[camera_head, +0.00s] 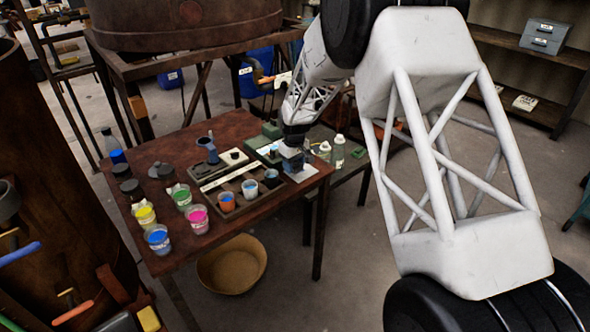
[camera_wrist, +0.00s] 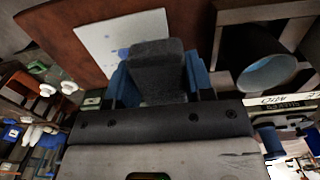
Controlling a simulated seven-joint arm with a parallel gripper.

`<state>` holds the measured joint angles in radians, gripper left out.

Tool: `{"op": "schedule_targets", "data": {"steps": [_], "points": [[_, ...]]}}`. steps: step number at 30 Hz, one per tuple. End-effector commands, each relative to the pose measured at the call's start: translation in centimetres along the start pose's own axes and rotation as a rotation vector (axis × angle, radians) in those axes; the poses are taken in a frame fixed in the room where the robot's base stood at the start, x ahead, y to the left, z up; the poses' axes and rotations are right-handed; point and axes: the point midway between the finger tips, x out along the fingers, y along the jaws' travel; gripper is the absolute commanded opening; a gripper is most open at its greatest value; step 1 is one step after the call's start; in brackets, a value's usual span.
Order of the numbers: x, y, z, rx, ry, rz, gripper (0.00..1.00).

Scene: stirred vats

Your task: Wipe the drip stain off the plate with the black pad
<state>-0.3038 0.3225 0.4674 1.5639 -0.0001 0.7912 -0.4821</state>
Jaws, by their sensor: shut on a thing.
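The white plate (camera_head: 307,174) lies at the right corner of the brown table. In the wrist view the plate (camera_wrist: 100,40) is partly covered by the pad. A small blue drip stain (camera_wrist: 122,53) shows on it, just left of the pad. My gripper (camera_head: 292,158) is over the plate; in the wrist view its blue fingers (camera_wrist: 158,62) are shut on the black pad (camera_wrist: 157,72). The pad's underside is hidden, so I cannot tell whether it touches the plate.
A tray (camera_head: 238,210) with several cups stands left of the plate; one cup (camera_wrist: 268,74) is close to the pad in the wrist view. Open paint jars (camera_head: 198,218) stand on the left. White-capped bottles (camera_head: 338,152) stand behind the plate.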

Motion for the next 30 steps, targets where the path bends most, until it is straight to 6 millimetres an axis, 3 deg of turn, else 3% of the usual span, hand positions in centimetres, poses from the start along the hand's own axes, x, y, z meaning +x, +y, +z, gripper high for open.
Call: {"op": "schedule_targets", "data": {"steps": [13, 30], "points": [[-4.2, 0.1, -0.1, 0.0, 0.004, 0.002, 0.22], [-4.7, 0.1, -0.1, 0.0, 0.003, 0.002, 0.22]]}}
